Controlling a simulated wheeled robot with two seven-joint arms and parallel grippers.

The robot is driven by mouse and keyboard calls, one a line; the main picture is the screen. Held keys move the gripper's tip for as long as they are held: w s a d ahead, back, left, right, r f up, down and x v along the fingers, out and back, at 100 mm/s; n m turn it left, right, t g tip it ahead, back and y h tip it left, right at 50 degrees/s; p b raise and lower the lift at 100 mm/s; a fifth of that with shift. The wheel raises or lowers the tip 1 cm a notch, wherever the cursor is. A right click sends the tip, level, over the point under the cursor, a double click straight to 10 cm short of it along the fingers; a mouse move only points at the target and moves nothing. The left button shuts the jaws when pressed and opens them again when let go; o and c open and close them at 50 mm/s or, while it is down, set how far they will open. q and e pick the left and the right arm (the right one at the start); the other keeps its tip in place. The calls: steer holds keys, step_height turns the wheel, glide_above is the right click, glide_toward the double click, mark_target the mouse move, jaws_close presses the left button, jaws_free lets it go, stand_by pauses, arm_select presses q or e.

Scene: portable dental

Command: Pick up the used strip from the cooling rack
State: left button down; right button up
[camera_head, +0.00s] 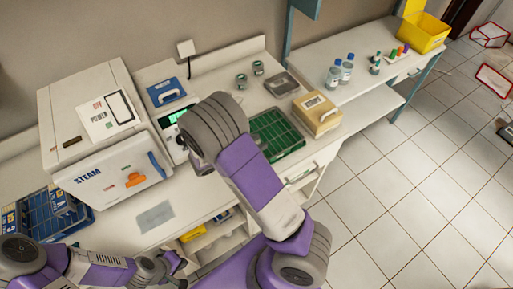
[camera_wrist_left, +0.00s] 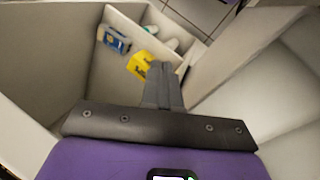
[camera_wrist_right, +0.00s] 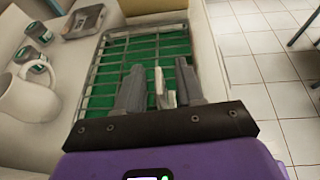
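The cooling rack (camera_head: 276,136) is a dark wire grid over a green surface on the counter, partly hidden by my right arm in the head view. It fills the middle of the right wrist view (camera_wrist_right: 148,46). A small pale strip (camera_wrist_right: 163,90) shows there between the fingers of my right gripper (camera_wrist_right: 160,86). The fingers are apart, with gaps beside the strip; I cannot tell how far above the rack they are. In the head view the right fingertips are hidden. My left gripper (camera_wrist_left: 163,84) has its fingers together and empty, away from the rack near the counter's front.
A white mug (camera_wrist_right: 28,96) and small green-labelled jars (camera_wrist_right: 38,32) stand left of the rack. A beige box (camera_head: 316,112) is at its right. The steam sterilizer (camera_head: 110,150) and a blue rack (camera_head: 45,215) are at the left. An open shelf compartment (camera_wrist_left: 115,75) surrounds the left wrist view.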

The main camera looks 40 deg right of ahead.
jaws_close()
stand_by(0.4)
